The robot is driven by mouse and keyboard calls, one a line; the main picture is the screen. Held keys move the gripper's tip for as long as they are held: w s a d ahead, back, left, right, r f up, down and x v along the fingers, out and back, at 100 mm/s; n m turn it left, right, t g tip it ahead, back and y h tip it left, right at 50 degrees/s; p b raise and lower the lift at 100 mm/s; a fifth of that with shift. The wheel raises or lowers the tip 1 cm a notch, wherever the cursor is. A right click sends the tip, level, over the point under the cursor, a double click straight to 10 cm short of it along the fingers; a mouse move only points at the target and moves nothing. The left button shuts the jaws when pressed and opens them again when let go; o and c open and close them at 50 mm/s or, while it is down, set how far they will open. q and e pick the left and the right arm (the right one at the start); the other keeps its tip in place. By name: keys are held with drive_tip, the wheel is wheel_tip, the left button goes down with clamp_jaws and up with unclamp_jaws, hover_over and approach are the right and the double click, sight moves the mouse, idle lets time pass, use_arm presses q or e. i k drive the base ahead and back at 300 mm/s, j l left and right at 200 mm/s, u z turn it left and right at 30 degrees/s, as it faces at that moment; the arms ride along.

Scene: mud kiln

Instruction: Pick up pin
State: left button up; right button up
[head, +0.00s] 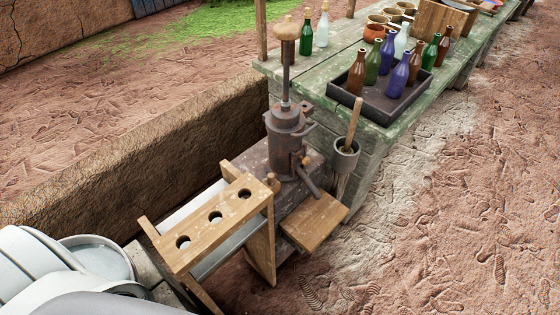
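No thing is plainly marked as the pin. The rack's top board shows three round holes, all empty. A wooden-handled stick (354,122) leans upright in a dark metal cup (346,158) to the right. Neither of my grippers is in view.
A rusty hand press (286,125) with a tall plunger and side lever stands behind the rack. A small wooden board (314,222) is in front of it. A long green table (330,62) bears a dark tray (376,107) of several bottles. Open dirt lies to the right.

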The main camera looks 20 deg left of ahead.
sight(271, 176)
drive_tip(key=l+u, duration=0.15)
drive_tip(key=u, duration=0.25)
drive_tip(key=k+l+u, duration=0.1)
drive_tip(key=u, duration=0.25)
drive_tip(key=i+l+u, duration=0.15)
drive_tip(key=l, duration=0.2)
drive_tip(key=l+u, duration=0.15)
drive_tip(key=l, duration=0.2)
